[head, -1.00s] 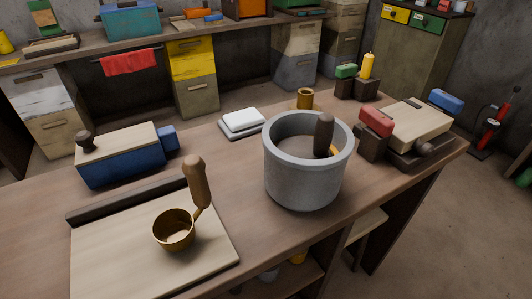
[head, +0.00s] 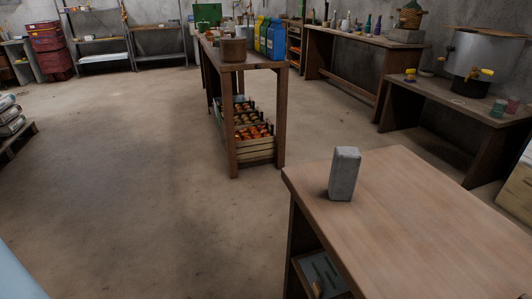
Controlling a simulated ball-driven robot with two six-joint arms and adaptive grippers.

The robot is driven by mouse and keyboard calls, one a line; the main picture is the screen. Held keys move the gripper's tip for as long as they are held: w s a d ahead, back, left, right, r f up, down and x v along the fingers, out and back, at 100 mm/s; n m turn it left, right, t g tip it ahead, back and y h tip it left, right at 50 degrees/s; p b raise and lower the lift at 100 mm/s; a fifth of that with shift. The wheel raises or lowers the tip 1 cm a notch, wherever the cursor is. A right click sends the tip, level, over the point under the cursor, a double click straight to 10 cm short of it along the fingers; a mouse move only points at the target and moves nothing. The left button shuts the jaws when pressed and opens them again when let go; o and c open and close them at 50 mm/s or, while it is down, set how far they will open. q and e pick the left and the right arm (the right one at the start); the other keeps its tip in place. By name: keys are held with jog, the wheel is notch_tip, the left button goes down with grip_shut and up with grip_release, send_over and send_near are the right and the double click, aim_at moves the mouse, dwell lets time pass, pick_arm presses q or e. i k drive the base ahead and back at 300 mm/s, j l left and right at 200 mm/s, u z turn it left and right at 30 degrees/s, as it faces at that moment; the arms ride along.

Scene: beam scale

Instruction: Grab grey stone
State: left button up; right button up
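A grey stone (head: 344,174), a rectangular block, stands upright near the left corner of a wooden table (head: 440,215) in the head view. Nothing touches it except the tabletop. Neither of my grippers shows in the head view.
Open concrete floor (head: 130,170) lies to the left. A narrow wooden table (head: 245,63) with bottles and crates of orange produce (head: 252,135) stands behind. A large metal pot (head: 486,55) sits on a bench at right. The near table is clear around the stone.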

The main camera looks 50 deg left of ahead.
aim_at(347, 161)
jog(key=u, duration=0.9)
